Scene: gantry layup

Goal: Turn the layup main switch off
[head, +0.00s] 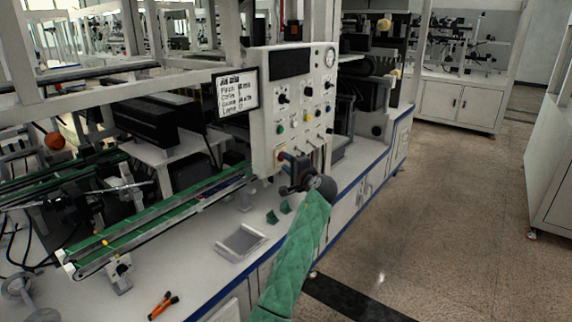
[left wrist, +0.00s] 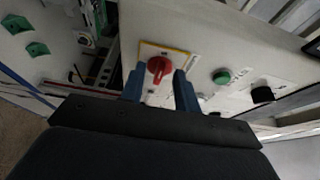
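The main switch (left wrist: 159,68) is a red rotary knob on a yellow-edged plate, low on the white control panel (head: 268,128). In the left wrist view its handle stands roughly upright in the picture, slightly tilted. My left gripper (head: 286,162) is at the panel's lower part and mostly hides the switch in the head view. In the left wrist view my left gripper (left wrist: 158,82) is open, its blue fingers on either side of the knob with gaps; I cannot tell whether they reach around it. My right gripper is not in view.
A green button (left wrist: 221,76) and a black knob (left wrist: 262,95) sit beside the switch. A display (head: 237,92) hangs left of the panel. Below are a green conveyor (head: 150,222), a grey tray (head: 240,241) and orange-handled pliers (head: 162,305). The floor at right is clear.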

